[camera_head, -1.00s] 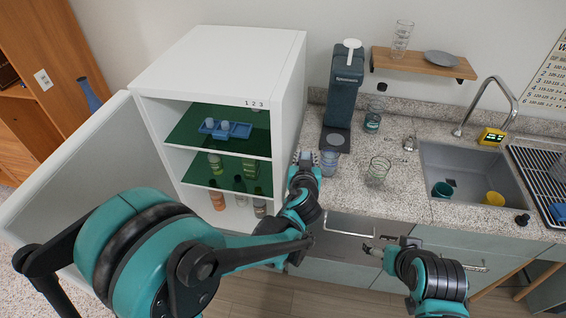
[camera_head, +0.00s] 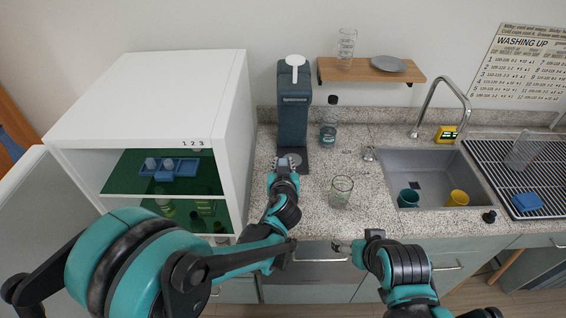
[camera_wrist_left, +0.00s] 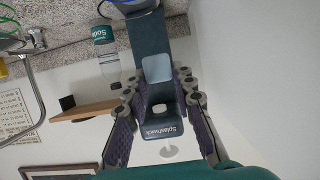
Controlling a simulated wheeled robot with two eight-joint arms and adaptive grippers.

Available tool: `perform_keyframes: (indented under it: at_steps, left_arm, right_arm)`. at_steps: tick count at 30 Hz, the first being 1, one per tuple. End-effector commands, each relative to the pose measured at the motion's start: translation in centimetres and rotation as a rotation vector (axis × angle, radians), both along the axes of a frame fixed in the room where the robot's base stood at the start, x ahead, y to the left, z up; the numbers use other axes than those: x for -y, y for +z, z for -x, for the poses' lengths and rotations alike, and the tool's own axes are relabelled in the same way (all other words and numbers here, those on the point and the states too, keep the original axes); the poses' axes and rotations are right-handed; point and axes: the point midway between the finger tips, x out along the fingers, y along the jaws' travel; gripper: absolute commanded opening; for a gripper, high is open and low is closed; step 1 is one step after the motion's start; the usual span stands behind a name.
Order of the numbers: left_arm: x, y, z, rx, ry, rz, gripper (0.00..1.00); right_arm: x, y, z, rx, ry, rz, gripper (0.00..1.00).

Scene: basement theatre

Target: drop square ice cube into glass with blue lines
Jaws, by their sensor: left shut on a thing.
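My left gripper (camera_head: 283,166) is at the counter, in front of the dark drink dispenser. In the left wrist view its two fingers (camera_wrist_left: 158,88) are closed on a pale blue square ice cube (camera_wrist_left: 157,68). The glass with blue lines does not show clearly in the head view; my left gripper and arm cover the counter just before the dispenser. A clear glass with greenish lines (camera_head: 341,191) stands upright on the counter to the right of the left gripper. My right gripper (camera_head: 340,247) is low, in front of the counter's edge; its finger gap is unclear.
The dispenser (camera_head: 293,110) stands behind the left gripper, with a bottle (camera_head: 328,124) beside it. An open white cabinet (camera_head: 228,150) is close on the left. The sink (camera_head: 433,165) holds a teal cup (camera_head: 408,198) and a yellow cup (camera_head: 457,198). A shelf (camera_head: 365,72) is above.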

Motion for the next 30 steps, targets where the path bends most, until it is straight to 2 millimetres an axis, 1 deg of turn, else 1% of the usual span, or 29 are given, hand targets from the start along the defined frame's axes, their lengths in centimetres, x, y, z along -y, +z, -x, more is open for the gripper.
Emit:
perform_keyframes:
  at_steps: [1, 3, 12, 13, 15, 25, 28, 30]
  left_arm:
    - [0.0, -0.9, 0.0, 0.000, 0.000, 0.000, 0.08]
    - [0.0, -1.3, 0.0, 0.000, 0.000, 0.000, 0.08]
    - [0.0, -1.3, 0.0, 0.000, 0.000, 0.000, 0.08]
    - [0.0, -1.3, 0.0, 0.000, 0.000, 0.000, 0.33]
    - [0.0, -1.3, 0.0, 0.000, 0.000, 0.000, 0.49]
    - [0.0, -1.2, 0.2, 0.000, 0.000, 0.000, 0.49]
    - [0.0, -0.9, 1.0, -0.001, -0.001, 0.000, 0.49]
    - [0.1, -0.5, 2.1, 0.000, -0.002, 0.001, 0.49]
  right_arm:
    - [0.0, -0.8, 0.0, 0.000, 0.000, 0.000, 0.78]
    - [0.0, -1.0, 0.0, 0.000, 0.000, 0.000, 0.78]
    - [0.0, -1.0, 0.0, 0.000, 0.000, 0.000, 0.78]
    - [0.0, -1.0, 0.0, 0.000, 0.000, 0.000, 0.78]
    - [0.0, -1.0, 0.0, 0.000, 0.000, 0.000, 0.78]
    - [0.0, -1.0, 0.0, 0.000, 0.000, 0.000, 0.78]
    - [0.0, -1.0, 0.0, 0.000, 0.000, 0.000, 0.78]
    - [0.0, -1.0, 0.0, 0.000, 0.000, 0.000, 0.78]
